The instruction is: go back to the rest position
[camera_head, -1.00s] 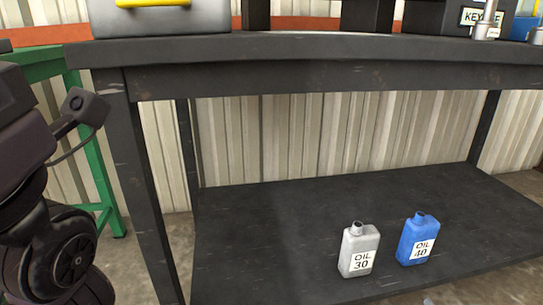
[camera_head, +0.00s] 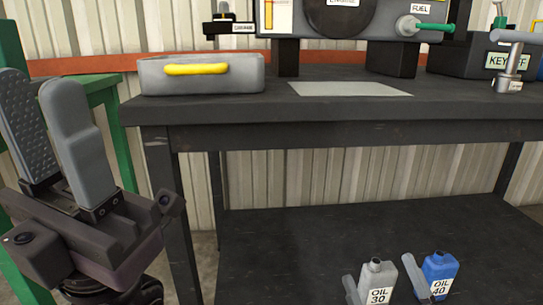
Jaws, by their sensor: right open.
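My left gripper (camera_head: 40,88) stands upright at the left edge of the head view. Its two grey fingers are apart, with nothing between them. My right gripper (camera_head: 383,287) shows only as two grey fingertips at the bottom edge. They are apart, one at the left and one at the right of the grey OIL 30 bottle's lower part. I cannot tell whether they touch it. The rest of that gripper is out of view.
The grey OIL 30 bottle (camera_head: 378,275) and blue OIL 40 bottle (camera_head: 440,270) stand on the lower shelf. On the dark bench (camera_head: 330,112) are a grey box with a yellow handle (camera_head: 200,82), a flat sheet (camera_head: 350,89) and a KEY OFF box (camera_head: 480,58). A green frame (camera_head: 120,130) stands left.

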